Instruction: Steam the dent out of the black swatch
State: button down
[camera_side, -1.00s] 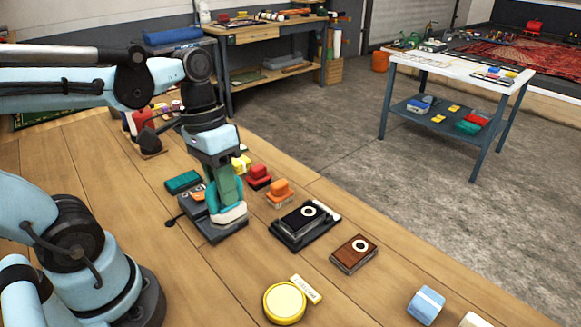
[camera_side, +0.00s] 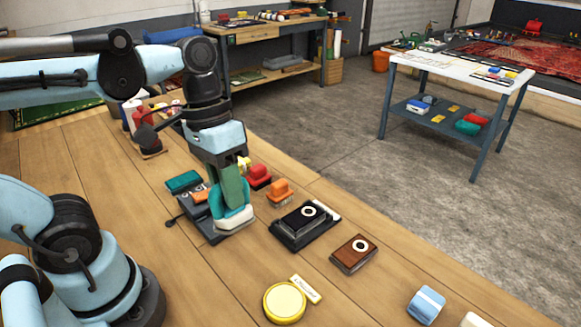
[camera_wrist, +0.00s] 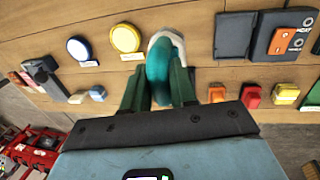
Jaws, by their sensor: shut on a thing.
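My gripper (camera_side: 233,190) is shut on a teal steamer with a white sole (camera_side: 235,219); the steamer also shows between the fingers in the wrist view (camera_wrist: 160,66). In the side view the steamer overlaps the dark dock (camera_side: 208,233); I cannot tell whether it touches it. The black swatch (camera_side: 294,218) lies to the right of the steamer on a dark holder (camera_side: 291,240), with a white ring on its top. My gripper is apart from it. The dent cannot be made out. In the wrist view the swatch is hidden behind the gripper.
A brown block with a white ring (camera_side: 350,259) lies right of the holder. Orange (camera_side: 279,191) and red (camera_side: 259,177) brushes stand behind. A yellow tin (camera_side: 284,303) and a blue-white block (camera_side: 426,306) lie nearer. Bench between dock and tin is clear.

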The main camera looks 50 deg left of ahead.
jog(key=w, duration=2)
jog(key=shift+s+d+f, duration=0.15)
jog(key=shift+d+f, duration=0.05)
jog(key=shift+f, duration=1.75)
jog(key=shift+s+d+f, duration=0.1)
jog(key=shift+d+f, duration=0.05)
jog(key=shift+f, duration=1.8)
jog(key=shift+s+f, duration=0.35)
jog(key=shift+s, duration=1.7)
jog(key=w, duration=0.4)
jog(key=shift+w, duration=0.1)
notch_tip(320, 180, up, 8)
